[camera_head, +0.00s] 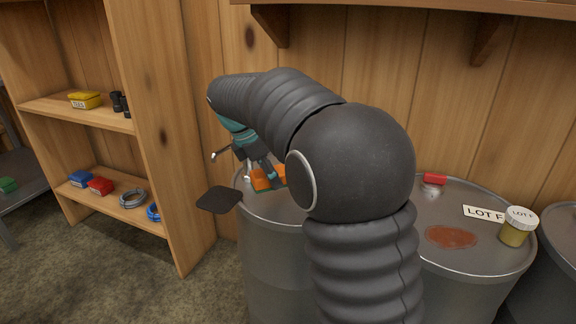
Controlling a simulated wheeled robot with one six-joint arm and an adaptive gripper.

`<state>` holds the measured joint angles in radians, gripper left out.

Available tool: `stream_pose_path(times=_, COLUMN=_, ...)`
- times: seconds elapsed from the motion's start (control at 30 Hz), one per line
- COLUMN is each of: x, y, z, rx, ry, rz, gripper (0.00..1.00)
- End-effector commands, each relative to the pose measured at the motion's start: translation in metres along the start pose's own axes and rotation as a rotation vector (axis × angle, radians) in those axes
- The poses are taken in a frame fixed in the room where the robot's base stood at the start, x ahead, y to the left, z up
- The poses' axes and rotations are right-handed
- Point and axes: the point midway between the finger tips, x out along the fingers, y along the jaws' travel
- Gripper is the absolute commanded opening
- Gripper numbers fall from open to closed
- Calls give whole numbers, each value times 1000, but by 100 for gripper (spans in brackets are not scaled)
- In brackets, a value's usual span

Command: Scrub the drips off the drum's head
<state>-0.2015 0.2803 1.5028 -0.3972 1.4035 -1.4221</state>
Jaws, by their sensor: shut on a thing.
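My gripper (260,173) is at the end of my dark arm, low over the head of the left drum (255,207). It is shut on an orange block (262,182); whether the block touches the drum's head I cannot tell. My arm hides much of this drum's head, and I see no drips on its visible part. The right drum (480,258) has a reddish-brown patch (451,237) on its head.
On the right drum are a red-capped fitting (434,181), a LOT F label (482,213) and a white-lidded jar (517,226). A dark flat square (219,199) is beside the left drum's rim. A wooden shelf (78,110) stands left; another drum (560,260) is far right.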

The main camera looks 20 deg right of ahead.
Motion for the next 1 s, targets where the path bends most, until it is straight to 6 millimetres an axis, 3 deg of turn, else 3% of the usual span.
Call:
stream_pose_path(times=0.4, x=-33, y=0, z=12, rx=-1, ry=0, rz=2, gripper=15)
stream_pose_path(times=1.0, x=-34, y=0, z=13, rx=-1, ry=0, rz=1, gripper=15)
